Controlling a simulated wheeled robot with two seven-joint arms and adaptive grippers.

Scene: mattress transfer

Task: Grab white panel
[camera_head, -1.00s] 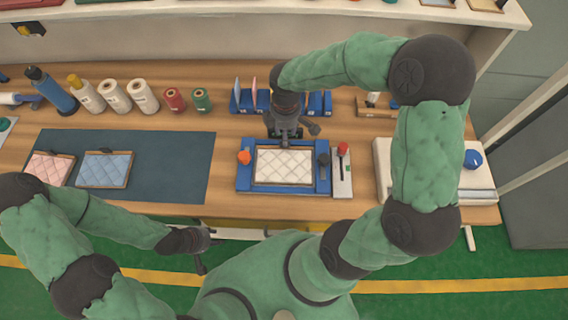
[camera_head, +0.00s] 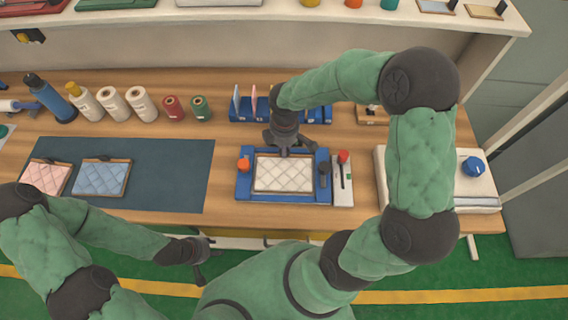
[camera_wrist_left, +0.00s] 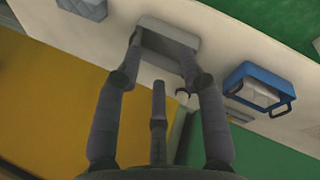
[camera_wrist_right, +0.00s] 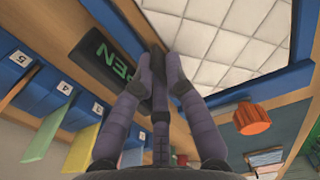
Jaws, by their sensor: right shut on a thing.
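The white quilted panel (camera_head: 283,174), in a thin brown frame, lies in the blue fixture (camera_head: 243,188) on the bench. The panel also shows in the right wrist view (camera_wrist_right: 215,40). My right gripper (camera_head: 286,152) is at the panel's far edge, its fingers together at the brown frame in the right wrist view (camera_wrist_right: 158,60). It is shut on that edge; the exact contact is partly hidden by the fingers. The panel looks flat in the fixture. My left gripper (camera_head: 203,262) hangs in front of the bench, empty, with its fingers apart in the left wrist view (camera_wrist_left: 160,60).
An orange knob (camera_head: 243,165) and a dark clamp (camera_head: 324,170) flank the panel. A red-knobbed lever (camera_head: 343,157) stands at right. Blue numbered holders (camera_head: 245,108) stand behind. Pink (camera_head: 49,175) and blue (camera_head: 101,178) panels lie on the dark mat (camera_head: 180,175), whose right part is clear.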

